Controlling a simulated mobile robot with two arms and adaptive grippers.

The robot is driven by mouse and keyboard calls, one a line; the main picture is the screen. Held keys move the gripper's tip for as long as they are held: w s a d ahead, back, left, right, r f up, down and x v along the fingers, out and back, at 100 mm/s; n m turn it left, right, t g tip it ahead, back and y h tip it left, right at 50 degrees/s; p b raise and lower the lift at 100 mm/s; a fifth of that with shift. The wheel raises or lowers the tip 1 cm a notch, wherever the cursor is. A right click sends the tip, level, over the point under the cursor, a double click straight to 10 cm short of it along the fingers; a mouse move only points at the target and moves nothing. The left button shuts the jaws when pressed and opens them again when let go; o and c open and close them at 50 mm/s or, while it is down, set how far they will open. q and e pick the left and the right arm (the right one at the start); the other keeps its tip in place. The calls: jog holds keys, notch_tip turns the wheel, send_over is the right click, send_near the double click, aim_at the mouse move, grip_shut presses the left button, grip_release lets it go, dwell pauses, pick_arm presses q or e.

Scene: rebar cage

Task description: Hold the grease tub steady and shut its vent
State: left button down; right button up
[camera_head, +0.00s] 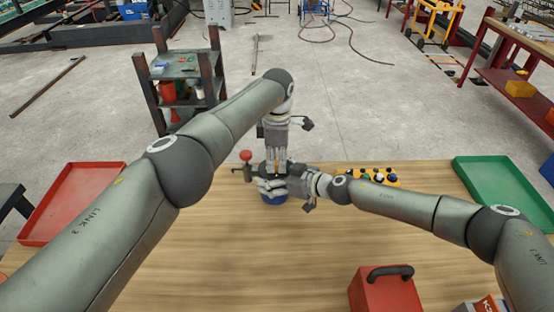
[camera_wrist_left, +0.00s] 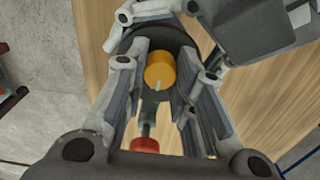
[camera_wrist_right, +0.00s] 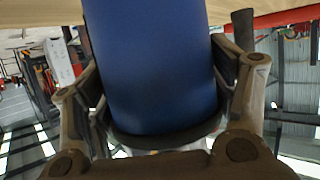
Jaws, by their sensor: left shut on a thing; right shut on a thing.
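The grease tub (camera_head: 274,200) is blue with a dark lid and stands on the wooden table, mostly hidden by my grippers in the head view. My right gripper (camera_head: 272,187) is shut around its side; the blue wall (camera_wrist_right: 155,65) fills the space between the fingers in the right wrist view. The vent, a yellow-orange round cap (camera_wrist_left: 160,68) with a small pale mark, sits on the dark lid (camera_wrist_left: 130,45). My left gripper (camera_head: 279,162) points down from above and is shut on the cap, with a finger on each side. The fingertip contact is partly hidden.
A yellow holder with small dark items (camera_head: 378,177) is to the right. A red tray (camera_head: 75,200), a green tray (camera_head: 500,185) and a red box (camera_head: 385,293) stand around the table. The front middle is clear.

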pick_arm(q)
jog(key=shift+n, duration=0.3)
jog(key=n, duration=0.3)
jog(key=shift+n, duration=0.4)
jog(key=n, duration=0.9)
jog(key=shift+n, duration=2.2)
jog(key=c, duration=1.2)
grip_release()
jog(key=shift+o, duration=0.2)
jog(key=shift+r, duration=0.1)
